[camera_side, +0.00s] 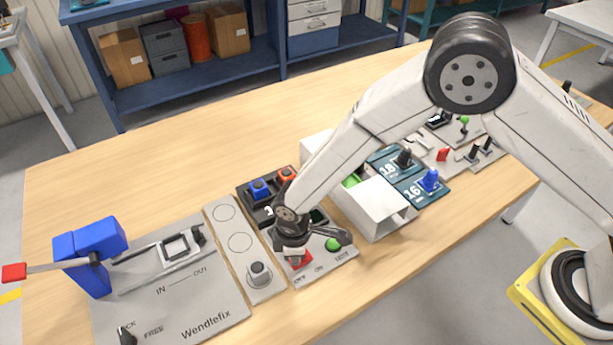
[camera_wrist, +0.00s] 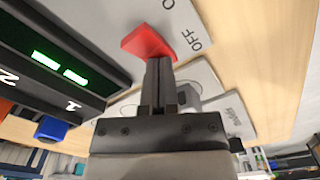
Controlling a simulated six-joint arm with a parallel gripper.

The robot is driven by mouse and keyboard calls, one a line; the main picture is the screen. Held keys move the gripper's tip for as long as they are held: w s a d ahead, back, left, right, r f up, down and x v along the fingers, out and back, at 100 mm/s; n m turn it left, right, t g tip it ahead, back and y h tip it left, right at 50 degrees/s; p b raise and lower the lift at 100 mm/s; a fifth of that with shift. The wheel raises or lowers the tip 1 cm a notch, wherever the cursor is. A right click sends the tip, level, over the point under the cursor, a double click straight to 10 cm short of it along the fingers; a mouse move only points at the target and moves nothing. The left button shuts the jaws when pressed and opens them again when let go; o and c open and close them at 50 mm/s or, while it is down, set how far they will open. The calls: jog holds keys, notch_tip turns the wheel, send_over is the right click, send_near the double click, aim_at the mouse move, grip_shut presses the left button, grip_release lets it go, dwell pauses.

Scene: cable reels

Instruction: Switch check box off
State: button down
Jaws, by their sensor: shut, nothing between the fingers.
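The check box shows as a grey panel (camera_side: 328,266) near the table's front edge, with a red switch piece (camera_side: 302,260) on the OFF side and a round green button (camera_side: 333,244). In the wrist view the red piece (camera_wrist: 149,41) sits beside the printed word OFF (camera_wrist: 190,45). My gripper (camera_side: 292,252) is over the red piece. In the wrist view its shut fingers (camera_wrist: 157,62) end right at the edge of the red piece, with nothing held. I cannot tell whether they touch or press it. My gripper hides part of the panel in the side view.
A black box (camera_wrist: 50,62) with two lit green bars stands close beside the fingers; its blue button (camera_side: 259,189) and orange button (camera_side: 287,174) show. A white open box (camera_side: 372,205) stands to the right. A Wendlefix plate (camera_side: 170,310) lies left.

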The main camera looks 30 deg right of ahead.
jog(key=shift+r, duration=3.55)
